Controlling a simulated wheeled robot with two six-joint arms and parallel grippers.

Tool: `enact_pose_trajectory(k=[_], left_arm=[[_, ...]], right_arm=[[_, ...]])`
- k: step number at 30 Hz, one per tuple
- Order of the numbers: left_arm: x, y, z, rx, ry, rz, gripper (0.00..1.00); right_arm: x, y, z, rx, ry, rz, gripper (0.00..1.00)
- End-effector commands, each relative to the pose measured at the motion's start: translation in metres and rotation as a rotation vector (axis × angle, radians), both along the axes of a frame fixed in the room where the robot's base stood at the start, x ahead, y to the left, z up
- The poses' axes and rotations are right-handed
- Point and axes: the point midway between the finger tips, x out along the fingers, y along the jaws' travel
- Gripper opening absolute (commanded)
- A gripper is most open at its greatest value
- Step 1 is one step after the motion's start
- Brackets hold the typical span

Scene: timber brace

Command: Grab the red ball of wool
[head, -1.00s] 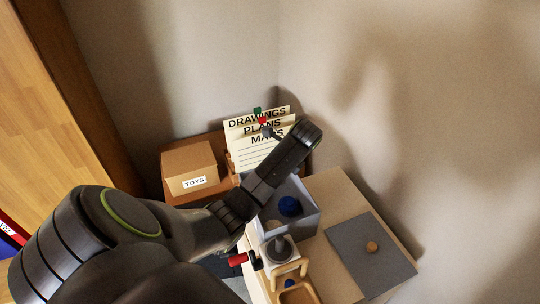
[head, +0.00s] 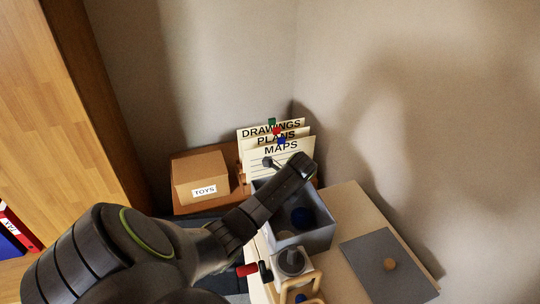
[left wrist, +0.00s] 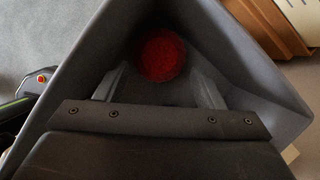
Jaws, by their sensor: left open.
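The red ball of wool (left wrist: 160,55) lies at the bottom of a grey, steep-walled box in the left wrist view. My left gripper (left wrist: 160,88) is open, its two fingers reaching down into the box, one to each side and a little short of the ball. Nothing is between the fingers. In the head view my left wrist is over the back of a grey box (head: 318,238) with a blue ball (head: 302,216) inside. My arm covers part of that box, and the red ball and fingertips are hidden there. My right gripper is not in view.
A TOYS carton (head: 200,175) and upright file cards (head: 280,150) stand behind the box. A grey pump-like item (head: 291,262) and a wooden frame (head: 300,282) are in front. A grey panel with a knob (head: 388,266) lies to the right. Walls are close behind.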

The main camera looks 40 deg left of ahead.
Motion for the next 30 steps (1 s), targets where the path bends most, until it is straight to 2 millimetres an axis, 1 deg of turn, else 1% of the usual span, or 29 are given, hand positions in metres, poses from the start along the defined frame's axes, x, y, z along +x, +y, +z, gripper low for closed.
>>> enact_pose_trajectory(k=[4,6,10,12,15,23,24,26,30], left_arm=[[-0.001,0.003,-0.008,0.0,0.003,0.001,0.63],[-0.003,0.005,-0.015,-0.001,0.005,0.001,0.63],[-0.005,0.011,-0.033,-0.002,0.004,0.001,0.63],[-0.004,0.014,-0.041,0.0,0.003,0.0,0.63],[-0.005,0.017,-0.049,0.0,0.001,-0.001,0.63],[-0.005,0.018,-0.051,0.0,-0.001,0.0,0.63],[-0.005,0.018,-0.051,0.0,0.0,0.0,0.61],[-0.005,0.018,-0.051,0.0,0.0,0.0,0.53],[-0.005,0.018,-0.051,0.0,0.0,0.0,0.35]], right_arm=[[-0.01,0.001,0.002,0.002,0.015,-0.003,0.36],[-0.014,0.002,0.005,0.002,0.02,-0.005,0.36],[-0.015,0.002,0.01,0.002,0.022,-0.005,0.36],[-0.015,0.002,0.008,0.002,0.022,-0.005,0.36],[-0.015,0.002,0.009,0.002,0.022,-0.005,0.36],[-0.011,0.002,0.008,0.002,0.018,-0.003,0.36],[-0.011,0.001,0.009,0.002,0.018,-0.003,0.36],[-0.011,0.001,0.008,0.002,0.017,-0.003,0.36],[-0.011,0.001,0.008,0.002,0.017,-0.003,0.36]])
